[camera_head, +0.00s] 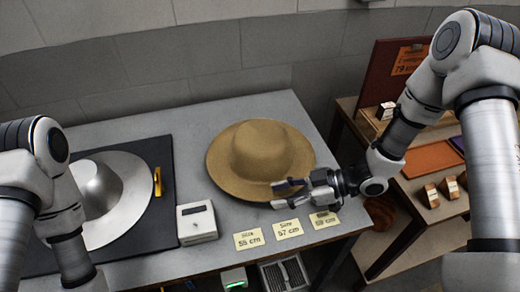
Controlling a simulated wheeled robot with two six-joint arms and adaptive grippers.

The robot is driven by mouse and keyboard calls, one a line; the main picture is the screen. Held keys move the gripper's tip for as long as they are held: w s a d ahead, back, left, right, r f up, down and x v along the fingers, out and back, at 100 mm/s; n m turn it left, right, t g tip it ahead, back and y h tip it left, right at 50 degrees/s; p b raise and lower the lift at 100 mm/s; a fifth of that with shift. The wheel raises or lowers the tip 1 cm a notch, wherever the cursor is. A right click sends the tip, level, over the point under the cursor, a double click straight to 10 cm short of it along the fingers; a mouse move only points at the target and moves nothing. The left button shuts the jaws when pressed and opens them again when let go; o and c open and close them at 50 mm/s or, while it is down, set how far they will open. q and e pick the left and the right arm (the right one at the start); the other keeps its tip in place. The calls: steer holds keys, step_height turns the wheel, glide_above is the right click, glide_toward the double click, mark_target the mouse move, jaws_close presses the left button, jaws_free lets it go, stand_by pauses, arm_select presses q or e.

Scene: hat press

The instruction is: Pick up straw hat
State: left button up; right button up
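The straw hat (262,146) is tan with a round crown and a wide brim. It lies crown up on the grey table, right of the middle. My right gripper (281,194) comes in from the right at the hat's lower right brim. Its two fingers are apart and point left, overlapping the brim's near edge in the view. I cannot tell whether they touch the brim. My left arm (62,215) shows at the left edge, but its gripper is out of view.
A silver metal hat form (125,190) on a dark mat stands at the left. A small white box (196,222) and size cards (287,229) lie along the table's front. A wooden shelf (425,187) stands at the right. The table behind the hat is clear.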

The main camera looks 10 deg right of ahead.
mark_target(259, 198)
steer(key=p+x, duration=0.1)
steer(key=x, duration=0.4)
steer(key=shift+w+a, duration=0.1)
steer(key=shift+a, duration=0.05)
jaws_close()
